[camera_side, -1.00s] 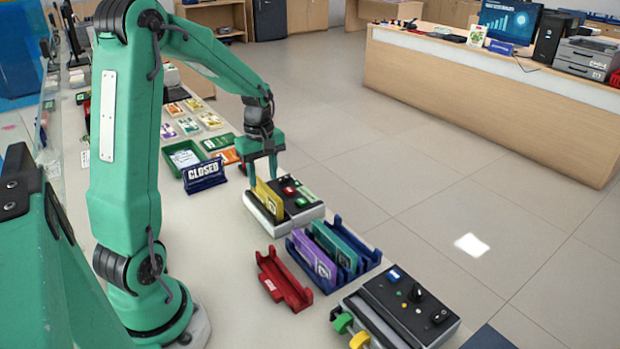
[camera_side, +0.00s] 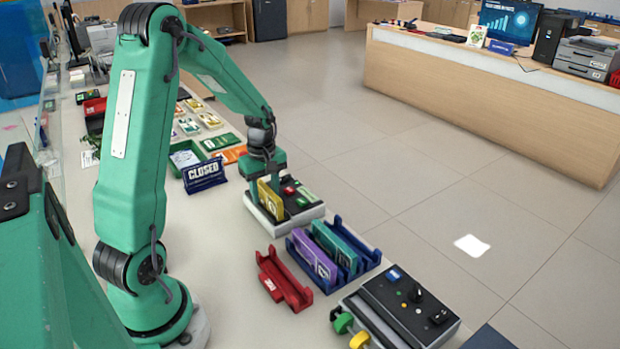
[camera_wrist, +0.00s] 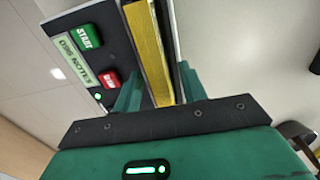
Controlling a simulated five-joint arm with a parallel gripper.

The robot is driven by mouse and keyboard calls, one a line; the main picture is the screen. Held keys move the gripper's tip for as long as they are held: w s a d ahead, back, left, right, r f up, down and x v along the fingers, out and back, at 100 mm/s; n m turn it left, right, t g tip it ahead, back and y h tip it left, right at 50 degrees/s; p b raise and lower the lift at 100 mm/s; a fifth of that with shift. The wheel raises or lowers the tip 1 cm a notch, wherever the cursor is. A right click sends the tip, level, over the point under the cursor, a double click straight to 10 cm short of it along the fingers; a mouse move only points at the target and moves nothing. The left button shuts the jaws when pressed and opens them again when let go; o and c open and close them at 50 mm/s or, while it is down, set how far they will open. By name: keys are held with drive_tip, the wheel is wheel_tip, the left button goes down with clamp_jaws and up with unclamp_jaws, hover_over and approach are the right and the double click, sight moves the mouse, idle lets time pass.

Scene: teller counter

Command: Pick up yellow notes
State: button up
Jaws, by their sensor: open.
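The yellow notes (camera_side: 270,199) stand upright in the slot of a black and white machine (camera_side: 301,217) on the counter. In the wrist view the yellow notes (camera_wrist: 148,50) show as a long strip between my two fingers. My gripper (camera_side: 266,184) is lowered over the notes from above, with its jaws open around them. In the wrist view my gripper (camera_wrist: 158,88) has one green finger on each side of the strip. Whether a finger touches the notes cannot be told.
The machine has a green START button (camera_wrist: 86,37) and a red button (camera_wrist: 109,79). In front stand a blue rack (camera_side: 362,262) holding purple and teal packs, an empty red holder (camera_side: 285,284) and a control box (camera_side: 407,308). A CLOSED sign (camera_side: 204,174) stands behind left.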

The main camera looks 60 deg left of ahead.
sight(267, 188)
clamp_jaws()
drive_tip(key=shift+r, duration=0.2)
idle(0.3)
drive_tip(key=shift+r, duration=0.55)
drive_tip(key=r, duration=0.3)
drive_tip(key=shift+d+r, duration=0.1)
drive_tip(key=shift+d, duration=0.3)
drive_tip(key=d+r, duration=0.6)
drive_tip(key=d, duration=0.5)
drive_tip(key=shift+r, duration=0.2)
